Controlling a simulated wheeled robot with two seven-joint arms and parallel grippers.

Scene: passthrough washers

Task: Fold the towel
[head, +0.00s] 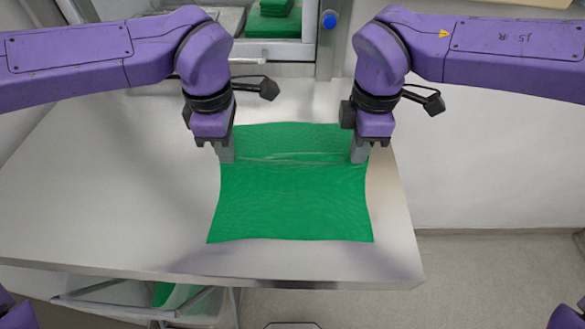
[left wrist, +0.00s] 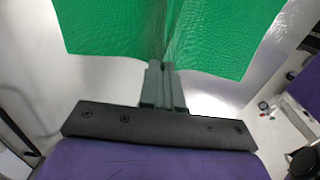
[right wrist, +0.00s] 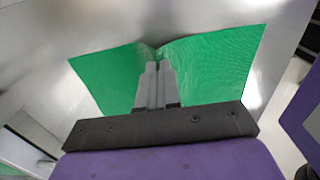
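The green towel (head: 292,205) lies spread out on the metal table, roughly square, with a crease running across its upper part between my two grippers. My left gripper (head: 227,158) is at the towel's left edge, above the middle. In the left wrist view its fingers (left wrist: 162,70) are together with towel (left wrist: 120,25) gathered at the tips. My right gripper (head: 359,158) is at the right edge at the same height. In the right wrist view its fingers (right wrist: 153,70) are together, and the towel (right wrist: 215,65) puckers at their tips.
The metal table (head: 110,190) is clear to the left of the towel. Folded green towels (head: 270,20) sit in an opening behind the table. A bin (head: 130,295) with green cloth is below the front edge. A wall stands close on the right.

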